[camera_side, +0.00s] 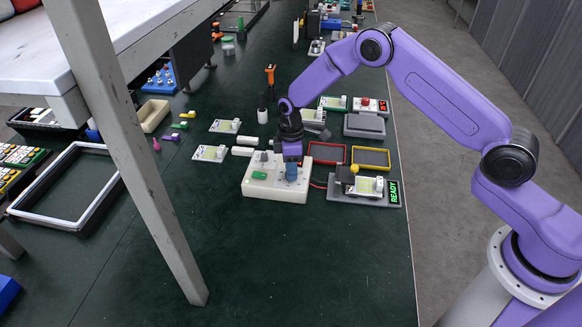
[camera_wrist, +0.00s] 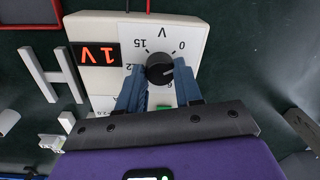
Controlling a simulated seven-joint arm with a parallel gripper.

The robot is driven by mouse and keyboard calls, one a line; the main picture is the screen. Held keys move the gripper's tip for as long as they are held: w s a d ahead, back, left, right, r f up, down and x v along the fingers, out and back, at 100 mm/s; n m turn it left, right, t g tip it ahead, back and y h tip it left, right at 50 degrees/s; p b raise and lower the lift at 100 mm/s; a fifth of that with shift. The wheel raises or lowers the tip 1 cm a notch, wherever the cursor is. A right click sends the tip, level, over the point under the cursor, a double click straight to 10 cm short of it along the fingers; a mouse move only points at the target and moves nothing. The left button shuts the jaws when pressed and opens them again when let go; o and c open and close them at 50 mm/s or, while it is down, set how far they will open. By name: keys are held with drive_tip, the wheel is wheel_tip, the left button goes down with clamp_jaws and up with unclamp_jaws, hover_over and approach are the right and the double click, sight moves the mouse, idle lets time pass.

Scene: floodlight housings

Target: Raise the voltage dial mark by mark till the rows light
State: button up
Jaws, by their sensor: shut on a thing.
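The voltage dial (camera_wrist: 160,68) is a black round knob on a white supply box (camera_wrist: 100,27), which also shows in the side view (camera_side: 251,190). Marks around the dial include 0 and 15. A small orange display (camera_wrist: 94,54) on the box appears to read 1V. My gripper (camera_wrist: 158,78) has its blue fingers on either side of the knob, shut on it. In the side view my gripper (camera_side: 291,172) points down at the box and hides the dial. A grey fixture (camera_side: 345,193) right of the box holds a white board and a lit green READY sign (camera_side: 394,192).
Red-rimmed (camera_side: 327,153) and yellow-rimmed (camera_side: 371,157) trays lie behind the fixture. White boards (camera_side: 210,153) and small coloured pieces lie left. A pale post (camera_side: 150,160) stands in the left foreground. The green table is clear in front of the box.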

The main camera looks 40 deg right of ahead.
drive_tip(key=m, duration=0.7)
idle(0.5)
drive_tip(key=o, duration=1)
drive_tip(key=shift+o, duration=0.2)
wheel_tip(320, 180, up, 18)
drive_tip(key=shift+w+d+f, duration=0.15)
drive_tip(key=shift+d+f, duration=0.1)
drive_tip(key=shift+d, duration=0.2)
